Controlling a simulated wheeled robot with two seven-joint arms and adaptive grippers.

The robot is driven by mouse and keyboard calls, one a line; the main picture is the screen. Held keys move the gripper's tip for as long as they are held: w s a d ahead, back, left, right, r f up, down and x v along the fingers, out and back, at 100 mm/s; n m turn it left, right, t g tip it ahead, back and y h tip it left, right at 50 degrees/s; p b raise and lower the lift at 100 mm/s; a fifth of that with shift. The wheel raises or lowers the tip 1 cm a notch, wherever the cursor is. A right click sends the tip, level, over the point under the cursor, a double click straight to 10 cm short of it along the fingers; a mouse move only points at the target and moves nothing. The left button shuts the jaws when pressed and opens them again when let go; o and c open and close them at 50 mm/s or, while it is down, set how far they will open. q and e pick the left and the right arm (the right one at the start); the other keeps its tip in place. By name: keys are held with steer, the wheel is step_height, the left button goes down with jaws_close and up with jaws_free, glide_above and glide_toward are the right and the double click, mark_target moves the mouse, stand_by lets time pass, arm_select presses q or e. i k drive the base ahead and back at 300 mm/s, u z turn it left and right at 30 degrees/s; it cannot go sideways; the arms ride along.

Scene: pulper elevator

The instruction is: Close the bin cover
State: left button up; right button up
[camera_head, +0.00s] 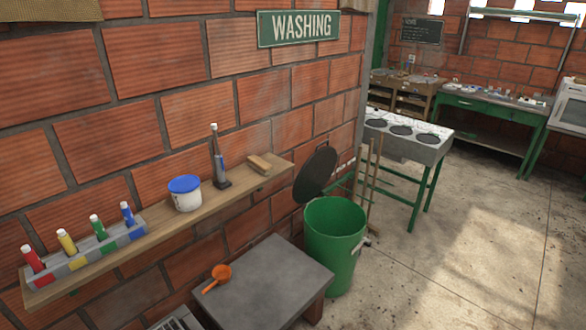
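A green bin (334,246) stands on the floor right of the low grey table, near the brick wall. Its round dark cover (315,172) is raised and tilted up at the bin's back left side, next to the wall. The bin's top is open and its green inside shows. Neither of my grippers shows in the head view.
A low grey table (262,283) with an orange scoop (216,278) stands left of the bin. A wall shelf (160,236) holds colored bottles, a white tub (186,194) and a brush. Wooden handles (372,178) and a green-legged stand (410,140) are behind the bin. Floor at right is clear.

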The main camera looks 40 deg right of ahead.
mark_target(316, 171)
steer(key=z, duration=1.55)
